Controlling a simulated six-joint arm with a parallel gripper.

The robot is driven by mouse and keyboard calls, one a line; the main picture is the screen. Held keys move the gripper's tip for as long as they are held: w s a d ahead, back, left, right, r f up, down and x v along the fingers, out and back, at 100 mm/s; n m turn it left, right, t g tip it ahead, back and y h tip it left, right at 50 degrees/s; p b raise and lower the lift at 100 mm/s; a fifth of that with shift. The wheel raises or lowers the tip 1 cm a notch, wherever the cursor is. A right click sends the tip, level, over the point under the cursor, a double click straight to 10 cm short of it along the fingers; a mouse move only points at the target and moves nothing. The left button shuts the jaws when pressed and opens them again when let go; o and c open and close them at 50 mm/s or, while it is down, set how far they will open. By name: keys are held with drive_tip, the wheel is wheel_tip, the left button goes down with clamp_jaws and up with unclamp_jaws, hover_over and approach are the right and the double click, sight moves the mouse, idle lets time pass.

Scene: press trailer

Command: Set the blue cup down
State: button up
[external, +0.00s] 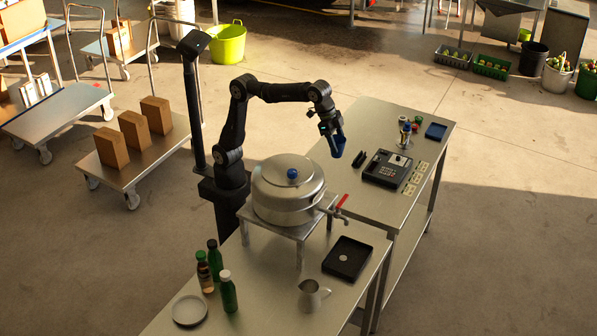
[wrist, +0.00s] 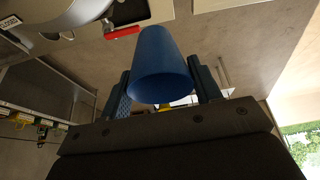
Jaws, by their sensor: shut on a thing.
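The blue cup (external: 338,147) is held in my gripper (external: 334,136), in the air near the left side of the far metal table (external: 352,205). In the wrist view the cup (wrist: 160,62) fills the middle between the two blue-padded fingers of my gripper (wrist: 160,78), which is shut on it from both sides. Its wide round end faces the wrist camera; the inside of the cup cannot be made out. In the external view my gripper partly covers the cup.
A lidded steel pot (external: 288,200) with a red-handled tap (external: 342,202) stands on a raised stand. The far table holds a black register (external: 387,168) and a blue tray (external: 436,131). Nearer stand a black tray (external: 347,258), a metal jug (external: 312,296) and several bottles (external: 228,293).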

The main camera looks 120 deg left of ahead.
drive_tip(key=s+a+f+n+y, duration=0.1)
drive_tip(key=s+a+n, duration=0.2)
drive_tip(key=s+a, duration=0.55)
drive_tip(key=s+a+f+n+g+y, duration=0.1)
drive_tip(key=s+a+n, duration=0.2)
drive_tip(key=a, duration=1.1)
drive_tip(key=s+a+n+y, duration=0.1)
drive_tip(key=s+a+n, duration=0.2)
drive_tip(key=s+a, duration=0.55)
wheel_tip(320, 180, down, 26)
drive_tip(key=w+a+r, duration=0.1)
drive_tip(key=w+a, duration=0.1)
drive_tip(key=w, duration=0.1)
drive_tip(key=shift+m, duration=0.3)
drive_tip(key=shift+s+a+f, duration=0.35)
drive_tip(key=shift+a+f, duration=1.55)
drive_tip(key=shift+f, duration=0.15)
drive_tip(key=shift+s+a+f, duration=0.35)
drive_tip(key=shift+a+f, duration=1.5)
drive_tip(key=shift+f, duration=0.2)
drive_tip(key=shift+s+a+f, duration=0.35)
drive_tip(key=shift+a+f, duration=1.55)
drive_tip(key=shift+f, duration=0.15)
drive_tip(key=o, duration=0.5)
drive_tip(key=shift+f, duration=0.15)
drive_tip(key=o, duration=0.4)
drive_tip(key=shift+o, duration=0.2)
